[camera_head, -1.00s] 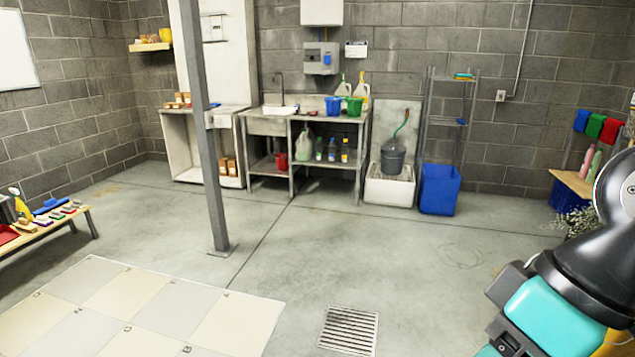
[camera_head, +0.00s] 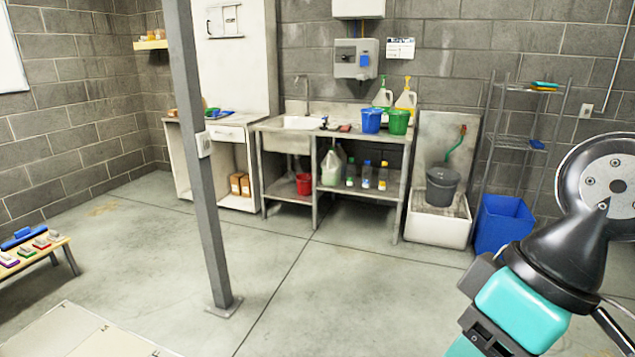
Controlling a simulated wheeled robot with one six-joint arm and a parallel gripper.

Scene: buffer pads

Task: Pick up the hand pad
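Several small hand-sized blocks with coloured undersides lie on a low wooden bench (camera_head: 40,254) at the left edge. One of them is a grey-topped block with a red underside (camera_head: 41,243). A longer blue item (camera_head: 22,237) lies behind them. I cannot tell which of these, if any, is the hand pad. My gripper is out of view.
A grey steel post (camera_head: 205,170) stands on the floor between the bench and the sink counter (camera_head: 285,138). A mop sink (camera_head: 438,225) and a blue bin (camera_head: 503,224) stand along the back wall. Pale floor panels (camera_head: 85,335) lie at the lower left. The middle floor is clear.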

